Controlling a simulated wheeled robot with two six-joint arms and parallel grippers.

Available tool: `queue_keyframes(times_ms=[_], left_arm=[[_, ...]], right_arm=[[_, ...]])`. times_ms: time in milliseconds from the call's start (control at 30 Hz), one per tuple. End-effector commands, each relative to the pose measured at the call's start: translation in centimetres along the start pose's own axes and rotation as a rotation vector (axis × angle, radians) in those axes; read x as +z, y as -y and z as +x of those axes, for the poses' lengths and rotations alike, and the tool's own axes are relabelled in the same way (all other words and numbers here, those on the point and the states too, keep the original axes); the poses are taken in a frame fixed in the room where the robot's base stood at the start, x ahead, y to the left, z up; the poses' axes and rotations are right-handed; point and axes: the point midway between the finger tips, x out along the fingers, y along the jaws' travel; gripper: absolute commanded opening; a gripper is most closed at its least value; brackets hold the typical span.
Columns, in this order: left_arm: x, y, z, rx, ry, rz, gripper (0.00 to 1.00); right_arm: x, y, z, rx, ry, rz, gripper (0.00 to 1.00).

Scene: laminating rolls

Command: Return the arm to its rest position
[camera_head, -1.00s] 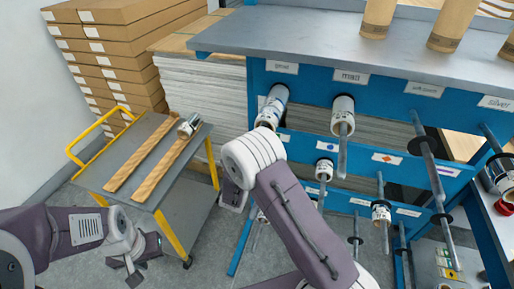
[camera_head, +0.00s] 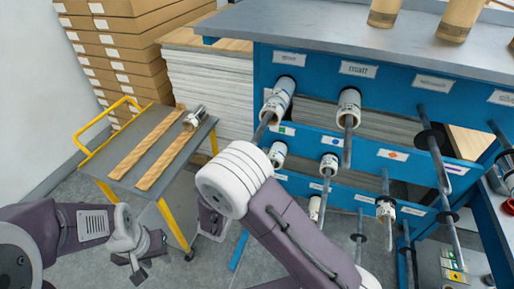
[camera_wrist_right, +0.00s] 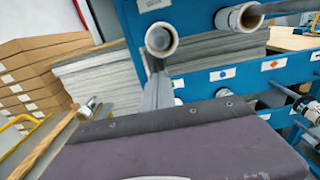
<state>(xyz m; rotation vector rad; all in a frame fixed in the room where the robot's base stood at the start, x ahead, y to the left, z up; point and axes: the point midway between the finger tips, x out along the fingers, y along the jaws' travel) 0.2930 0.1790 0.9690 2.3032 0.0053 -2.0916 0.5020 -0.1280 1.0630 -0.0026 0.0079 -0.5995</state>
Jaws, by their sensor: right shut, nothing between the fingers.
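My right arm (camera_head: 290,235) comes in from the lower right, bent at a white round joint (camera_head: 233,181) in front of the blue roll rack (camera_head: 410,92). The right gripper is mostly hidden behind this joint in the head view. In the right wrist view, a purple part of my arm (camera_wrist_right: 190,145) fills the lower half, and the fingers do not show clearly. Nothing is seen held there. My left gripper (camera_head: 132,268) hangs low at the lower left, over the floor and below the cart; its finger gap is too small to judge.
A grey cart (camera_head: 115,190) with yellow frame holds two wooden strips and a silver-ended roll (camera_head: 195,117). Rods with white-ended rolls (camera_head: 348,105) stick out from the rack. Cardboard boxes (camera_head: 125,55) and stacked sheets (camera_head: 210,90) stand behind. Some floor shows between cart and rack.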

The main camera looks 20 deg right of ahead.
Motion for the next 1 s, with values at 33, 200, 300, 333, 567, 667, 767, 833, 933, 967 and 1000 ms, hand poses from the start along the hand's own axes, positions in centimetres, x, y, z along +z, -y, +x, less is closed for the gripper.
queue_keyframes(times_ms=[33, 200, 300, 333, 567, 667, 767, 833, 933, 967, 1000], left_arm=[[0.0, 0.0, 0.1, 0.000, 0.000, 0.000, 0.36], [0.0, 0.0, 0.2, 0.000, 0.000, 0.000, 0.36], [0.0, 0.0, 0.1, 0.000, 0.000, 0.000, 0.36], [0.0, 0.0, 0.1, 0.000, 0.000, 0.000, 0.36], [0.0, 0.0, 0.1, 0.000, 0.000, 0.000, 0.36], [0.0, 0.0, 0.1, 0.000, 0.000, 0.000, 0.36], [0.0, 0.0, 0.1, 0.000, 0.000, 0.000, 0.36], [0.0, 0.0, 0.1, 0.000, 0.000, 0.000, 0.36], [0.0, 0.0, 0.1, 0.000, 0.000, 0.000, 0.36], [0.0, 0.0, 0.1, 0.000, 0.000, 0.000, 0.36], [0.0, 0.0, 0.1, 0.000, 0.000, 0.000, 0.36]], right_arm=[[-0.1, -0.1, -0.6, 0.002, 0.000, 0.000, 0.00], [0.0, 0.1, -1.2, -0.001, 0.000, -0.001, 0.00], [0.0, 0.1, -1.2, -0.001, 0.000, 0.000, 0.00], [0.0, 0.1, -1.2, -0.001, 0.000, -0.001, 0.00], [-0.8, 5.0, -0.1, -0.174, -0.094, 0.060, 0.00], [-3.0, 13.2, -0.7, -0.480, -0.260, 0.209, 0.00], [-6.4, 20.6, -5.2, -0.874, -0.458, 0.497, 0.00], [-8.8, 22.8, -9.7, -1.153, -0.574, 0.777, 0.00], [-10.6, 21.4, -14.2, -1.470, -0.664, 1.216, 0.00], [-10.8, 20.6, -14.9, -1.543, -0.672, 1.342, 0.00], [-10.8, 19.4, -15.4, -1.624, -0.673, 1.501, 0.00]])
